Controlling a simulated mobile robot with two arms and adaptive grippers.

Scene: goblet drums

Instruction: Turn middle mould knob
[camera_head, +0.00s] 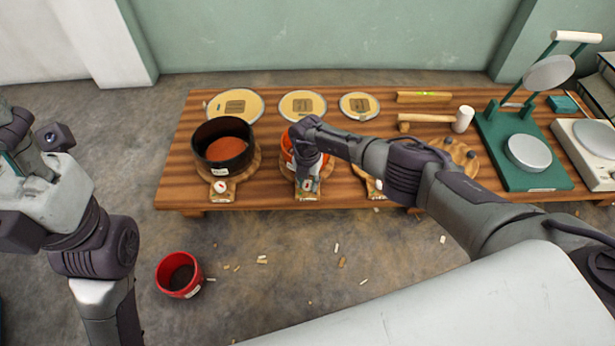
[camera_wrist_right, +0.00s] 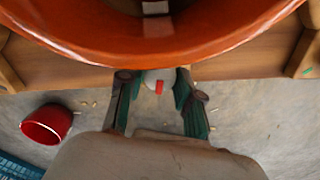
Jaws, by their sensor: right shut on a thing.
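The middle mould (camera_head: 287,147) is an orange-red round vessel on the wooden bench, largely hidden by my right arm in the head view. Its orange rim (camera_wrist_right: 160,50) fills the top of the right wrist view. The middle knob (camera_wrist_right: 152,77) is white with a red mark, below that rim. My right gripper (camera_wrist_right: 158,100) has its two green-padded fingers on either side of the knob and is shut on it. In the head view my right gripper (camera_head: 306,178) points down at the front of the mould. My left arm's end is at the left edge, its fingers unclear.
A black mould (camera_head: 222,150) with its own knob (camera_head: 221,187) stands left of the middle one. Round discs (camera_head: 302,105) lie behind. A mallet (camera_head: 462,119) and green press (camera_head: 520,155) are right. A red bucket (camera_head: 180,275) sits on the floor among scraps.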

